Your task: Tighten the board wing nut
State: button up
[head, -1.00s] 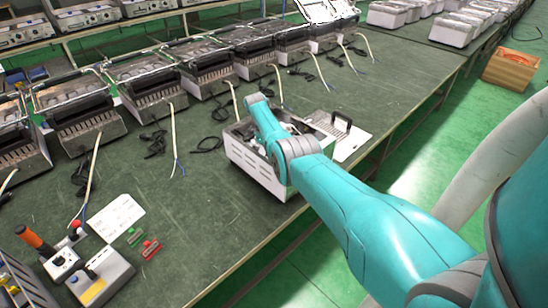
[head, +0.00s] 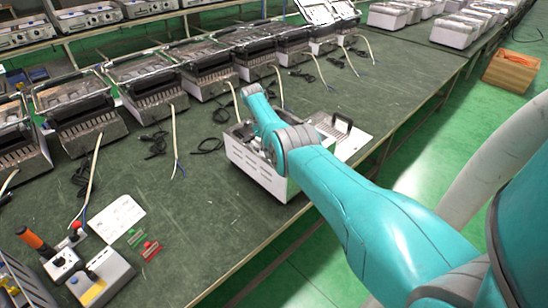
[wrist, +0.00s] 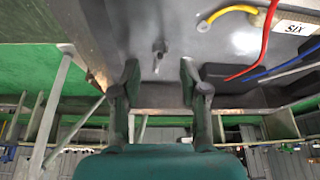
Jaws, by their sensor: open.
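A white slotted housing (head: 262,172) stands open near the table's right edge in the head view, with my arm over it. My gripper (wrist: 160,75) shows in the wrist view with its two fingers apart and nothing between them. Just beyond the fingertips, roughly centred, a small grey fitting (wrist: 159,52) sticks out of a grey metal panel (wrist: 185,20). It may be the wing nut on its stud; its wings are not clear. My fingers do not appear to touch it. The head view hides my gripper behind my arm and the housing wall.
A yellow wire (wrist: 232,12), a red wire (wrist: 262,48) and blue wires lie right of the fitting, near a label (wrist: 294,28) reading SIX. A plate with a black handle (head: 342,127) lies beside the housing. Several grill units line the table's back.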

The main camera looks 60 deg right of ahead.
jog(key=shift+v, duration=1.9)
